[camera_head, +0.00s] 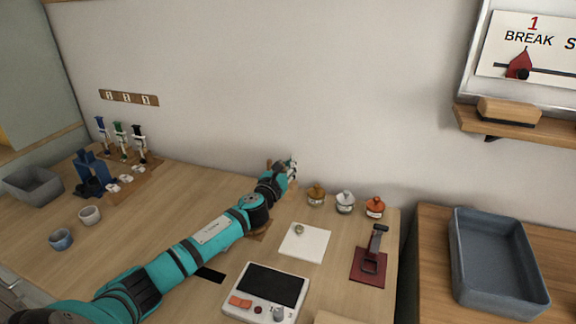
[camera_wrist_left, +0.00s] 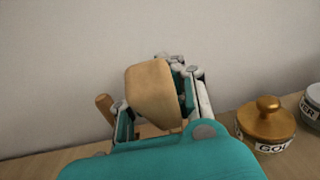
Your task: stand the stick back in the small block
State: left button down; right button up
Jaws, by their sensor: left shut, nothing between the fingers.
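My left gripper (camera_head: 290,165) is shut and empty, close to the back wall; its fingers also show in the left wrist view (camera_wrist_left: 178,64). A light wooden piece (camera_wrist_left: 153,94) covers part of the gripper in that view; I cannot tell whether it touches the fingers. A brown wooden rod (camera_wrist_left: 104,108), apparently the stick, leans slightly just left of the gripper, its lower end hidden. A small brown bit (camera_head: 269,163) shows there in the head view. I cannot make out the small block for certain. My right gripper is not in view.
Gold (camera_head: 316,195), silver (camera_head: 345,202) and copper (camera_head: 375,207) lidded jars stand right of the gripper. A white pad (camera_head: 304,243), a red-based press (camera_head: 371,262) and a white device (camera_head: 266,291) are nearer. A grey tray (camera_head: 500,265) is far right.

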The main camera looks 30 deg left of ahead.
pick_arm(q)
jog(key=shift+s+f+b, duration=0.1)
jog(key=shift+f+b, duration=0.6)
jog(key=shift+f, duration=0.2)
jog(key=shift+f, duration=0.1)
jog(key=shift+a+f+b, duration=0.1)
jog(key=shift+f+b, duration=0.25)
jog(key=shift+f, duration=0.1)
jog(key=shift+s+f+b, duration=0.15)
jog(key=shift+f+b, duration=0.2)
jog(key=c, duration=1.4)
grip_release()
